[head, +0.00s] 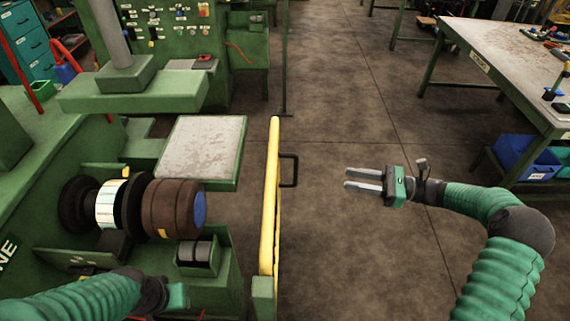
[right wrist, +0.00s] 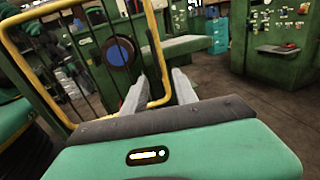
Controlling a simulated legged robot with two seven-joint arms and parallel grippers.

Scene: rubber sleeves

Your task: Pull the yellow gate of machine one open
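The yellow gate (head: 270,200) stands edge-on along the right side of the green machine (head: 225,285). A black handle (head: 294,170) sticks out from its right face. In the right wrist view the gate is a yellow frame (right wrist: 157,45) with dark upright bars. My right gripper (head: 346,179) is to the right of the handle, apart from it, pointing left at it. Its two fingers are spread with nothing between them. They also show in the right wrist view (right wrist: 158,85). My left gripper (head: 172,297) is low over the machine; its fingers are not clear.
A roller with a brown roll (head: 170,207) and blue end sits inside the machine, left of the gate. A workbench (head: 510,62) with blue bins (head: 525,155) below stands at the right. The concrete floor (head: 345,90) between gate and bench is clear.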

